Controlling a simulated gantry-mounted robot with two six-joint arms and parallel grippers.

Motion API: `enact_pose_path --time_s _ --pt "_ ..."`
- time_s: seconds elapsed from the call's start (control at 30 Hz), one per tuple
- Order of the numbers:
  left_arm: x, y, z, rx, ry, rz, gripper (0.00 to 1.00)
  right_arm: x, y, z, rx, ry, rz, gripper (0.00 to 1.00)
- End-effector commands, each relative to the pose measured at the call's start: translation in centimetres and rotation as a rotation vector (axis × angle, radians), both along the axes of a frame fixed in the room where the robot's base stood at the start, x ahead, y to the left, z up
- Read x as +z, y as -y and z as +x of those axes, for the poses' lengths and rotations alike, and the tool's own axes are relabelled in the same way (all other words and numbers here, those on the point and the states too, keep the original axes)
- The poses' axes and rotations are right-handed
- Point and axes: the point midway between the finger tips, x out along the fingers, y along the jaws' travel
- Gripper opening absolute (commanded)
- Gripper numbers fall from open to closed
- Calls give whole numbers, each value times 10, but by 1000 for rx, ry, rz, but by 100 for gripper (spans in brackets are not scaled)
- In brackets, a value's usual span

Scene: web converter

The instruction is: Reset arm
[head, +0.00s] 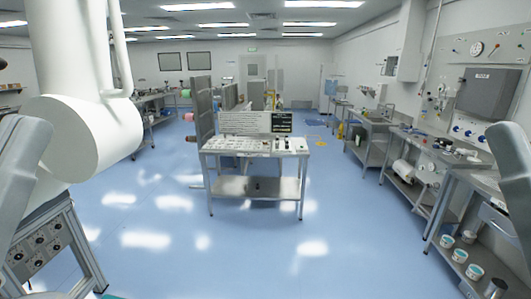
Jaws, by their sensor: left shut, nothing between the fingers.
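A large white rounded link, which looks like part of my left arm, fills the upper left of the head view. A grey part stands in front of it at the left edge, and a similar grey part is at the right edge. My left gripper is shut with nothing held, but its fingertips cannot be made out clearly. My right gripper does not show.
A metal workbench (256,187) with a control panel (255,122) stands mid-room. Steel benches (408,181) line the right wall, with small tubs (460,256) on a low shelf. Blue floor (240,260) is clear in front.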

Motion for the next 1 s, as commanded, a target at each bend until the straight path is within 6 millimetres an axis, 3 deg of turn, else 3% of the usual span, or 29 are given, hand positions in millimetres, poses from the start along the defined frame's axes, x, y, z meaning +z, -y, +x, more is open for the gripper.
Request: enact_pose_path --time_s 0.1,0.17,0.37,0.5,0.6,0.73,1.0 --pt "-2 -17 2 -109 -21 -199 0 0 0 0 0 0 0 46" --pt "39 -17 2 -108 -21 -194 0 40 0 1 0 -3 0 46" --pt "118 -16 3 -106 -23 -191 0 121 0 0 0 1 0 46" --pt "183 -17 3 -106 -24 -191 0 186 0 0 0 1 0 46" --pt "216 -16 3 -106 -24 -191 0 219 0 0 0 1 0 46" --pt "233 -16 3 -105 -25 -190 0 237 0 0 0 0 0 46" --pt "230 -16 3 -105 -25 -190 0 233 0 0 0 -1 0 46"
